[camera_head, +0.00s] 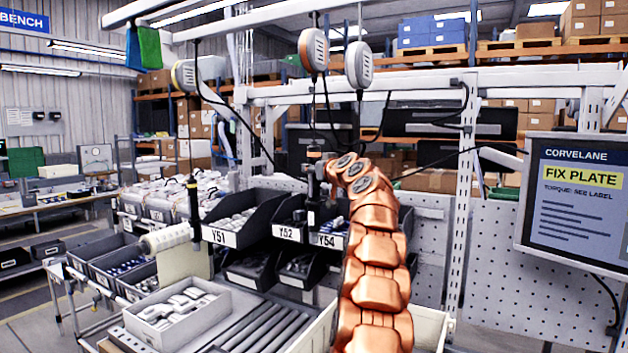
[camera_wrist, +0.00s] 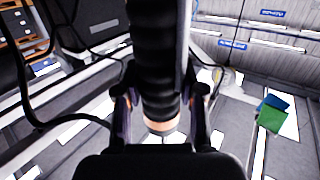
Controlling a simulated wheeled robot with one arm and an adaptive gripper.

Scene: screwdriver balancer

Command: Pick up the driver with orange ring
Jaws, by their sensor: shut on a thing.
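The driver with the orange ring (camera_wrist: 160,125) is a dark, ribbed, upright tool that fills the middle of the wrist view, its orange band low between the fingers. My gripper (camera_wrist: 160,106) has one finger on each side of it and is shut on it. In the head view the same driver (camera_head: 312,190) hangs upright under the balancers, just left of the end of my copper-coloured arm. My gripper is small and partly hidden there by the wrist. Another driver (camera_head: 194,205) with a yellow band hangs farther left, apart from my gripper.
Balancer reels (camera_head: 313,50) hang from the overhead rail with loose cables. Dark bins (camera_head: 243,217) labelled Y51, Y52 and Y54 stand behind the driver. A white tray (camera_head: 215,325) of parts sits in front by rollers. A screen (camera_head: 580,200) is at right.

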